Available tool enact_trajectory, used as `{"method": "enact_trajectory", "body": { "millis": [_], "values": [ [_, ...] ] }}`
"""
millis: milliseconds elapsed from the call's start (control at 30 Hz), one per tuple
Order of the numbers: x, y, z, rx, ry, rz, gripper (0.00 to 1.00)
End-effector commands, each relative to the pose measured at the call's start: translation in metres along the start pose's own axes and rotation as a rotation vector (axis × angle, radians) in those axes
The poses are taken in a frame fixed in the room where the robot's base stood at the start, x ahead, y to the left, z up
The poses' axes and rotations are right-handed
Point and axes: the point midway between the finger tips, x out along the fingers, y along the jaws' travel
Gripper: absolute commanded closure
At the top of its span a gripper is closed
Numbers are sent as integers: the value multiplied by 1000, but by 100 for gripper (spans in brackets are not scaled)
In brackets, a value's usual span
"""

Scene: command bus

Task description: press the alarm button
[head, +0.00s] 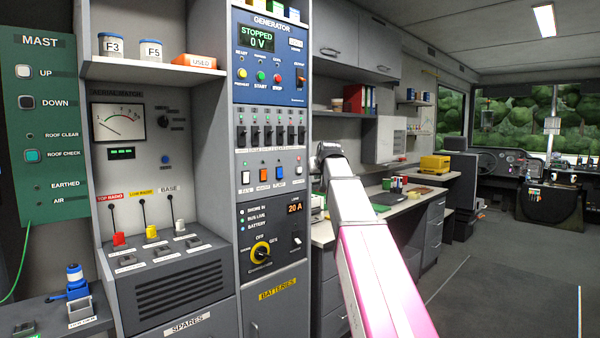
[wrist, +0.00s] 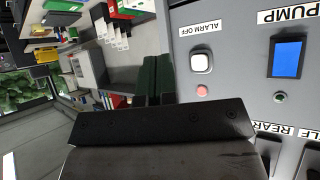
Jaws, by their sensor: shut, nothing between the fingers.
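The alarm button is a white square button on the grey panel, labelled ALARM OFF. In the wrist view the white button (wrist: 201,62) appears upside down, with a small red lamp beside it. In the head view it appears to be the rightmost button (head: 298,170) of the coloured row. My gripper (head: 328,150) is at the far end of my arm, right of this panel. In the wrist view my gripper's dark fingers (wrist: 157,80) are together and empty, left of the button in the picture. No contact with the button shows.
A blue button (wrist: 287,57) labelled PUMP neighbours the alarm button, with a green lamp. An orange button (head: 264,175) is in the same row. A worktop (head: 400,205) extends behind my arm.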

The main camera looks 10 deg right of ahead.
Motion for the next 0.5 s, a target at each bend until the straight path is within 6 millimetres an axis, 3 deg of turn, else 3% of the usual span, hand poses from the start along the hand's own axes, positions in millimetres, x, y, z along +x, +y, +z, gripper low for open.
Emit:
{"method": "enact_trajectory", "body": {
  "millis": [500],
  "values": [
    [43, -31, -32, -1, -1, -1, 100]
  ]
}}
